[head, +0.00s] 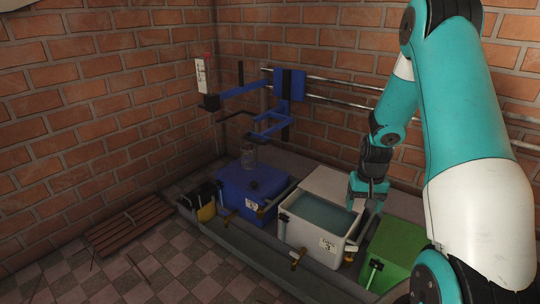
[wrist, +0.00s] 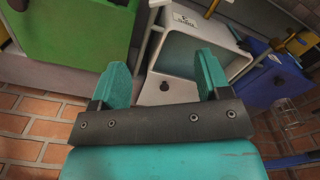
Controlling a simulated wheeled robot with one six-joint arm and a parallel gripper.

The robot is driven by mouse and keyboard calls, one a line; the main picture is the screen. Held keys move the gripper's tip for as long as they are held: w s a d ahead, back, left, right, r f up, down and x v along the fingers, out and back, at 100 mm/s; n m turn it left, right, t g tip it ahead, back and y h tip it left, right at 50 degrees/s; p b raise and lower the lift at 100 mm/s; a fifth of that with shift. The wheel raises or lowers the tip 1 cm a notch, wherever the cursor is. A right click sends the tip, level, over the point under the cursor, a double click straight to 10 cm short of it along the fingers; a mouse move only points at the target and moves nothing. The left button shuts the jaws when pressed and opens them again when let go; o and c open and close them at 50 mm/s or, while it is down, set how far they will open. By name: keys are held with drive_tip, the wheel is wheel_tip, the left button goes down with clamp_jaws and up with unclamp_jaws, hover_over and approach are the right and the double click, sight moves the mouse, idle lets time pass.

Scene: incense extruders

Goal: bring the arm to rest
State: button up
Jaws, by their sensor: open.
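My gripper (head: 368,193) hangs from my teal arm, pointing down, over the right side of the white box (head: 316,243) in the head view. In the wrist view its two teal fingers (wrist: 162,82) are spread apart with nothing between them. The white box (wrist: 181,88) lies behind and beyond the fingers there. Whether the fingertips touch the box cannot be told.
A blue box (head: 236,196) stands left of the white one and a green box (head: 393,250) right of it. A blue bracket (head: 290,85) and metal rails (head: 335,83) are on the brick wall. A wooden slatted mat (head: 130,222) lies on the checkered floor.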

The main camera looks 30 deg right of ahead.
drive_tip(key=w+a+r+n+t+y, duration=0.1)
drive_tip(key=a+r+n, duration=0.2)
drive_tip(key=a+r, duration=0.6)
drive_tip(key=w+a+r+n+y, duration=0.1)
drive_tip(key=a+r+n, duration=0.3)
drive_tip(key=a, duration=0.8)
drive_tip(key=s+a+r+n+g+y, duration=0.1)
drive_tip(key=s+a+r+n, duration=0.35)
drive_tip(key=s+a, duration=0.4)
drive_tip(key=s+a+r+n+y, duration=0.1)
drive_tip(key=s+a+r+n, duration=0.2)
drive_tip(key=s+a+r, duration=0.45)
wheel_tip(320, 180, up, 33)
drive_tip(key=a+p, duration=0.1)
drive_tip(key=p, duration=3.3)
drive_tip(key=shift+s+a+f, duration=0.15)
drive_tip(key=shift+s+a, duration=0.15)
drive_tip(key=shift+s, duration=0.15)
